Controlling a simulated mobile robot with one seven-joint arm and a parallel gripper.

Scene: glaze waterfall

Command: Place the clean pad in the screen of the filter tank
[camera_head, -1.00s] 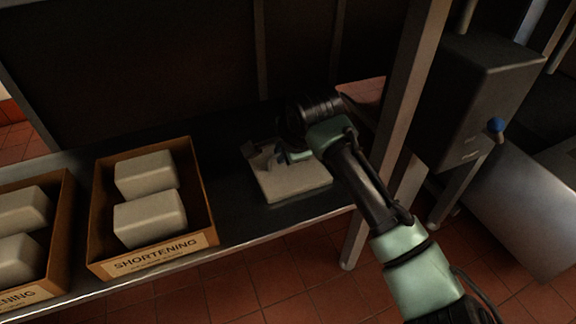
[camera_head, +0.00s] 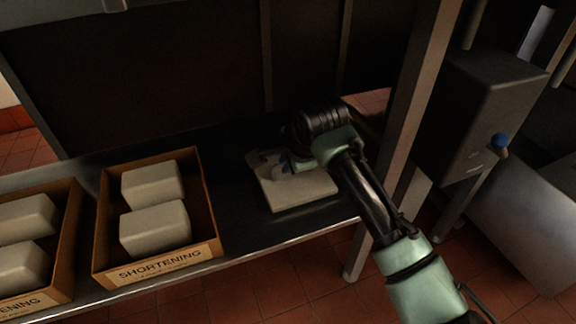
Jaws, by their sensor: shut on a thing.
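A pale, flat, square pad (camera_head: 299,190) lies on the dark metal shelf, right of the shortening boxes. It may be a stack; I cannot tell how many layers. My gripper (camera_head: 284,170) is at the pad's far left part, low over its top, and shut on a pale edge or corner there. The wrist hides part of the pad's far side. A grey box-shaped metal unit (camera_head: 478,112) with a blue knob stands at the right; I cannot tell whether it belongs to the filter tank. No screen is clearly visible.
Two cardboard boxes of white blocks stand on the shelf (camera_head: 238,238) at the left: the shortening box (camera_head: 203,200) and another box (camera_head: 68,240). A metal post (camera_head: 398,150) rises close beside my arm. Bare shelf lies between the nearer box and the pad.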

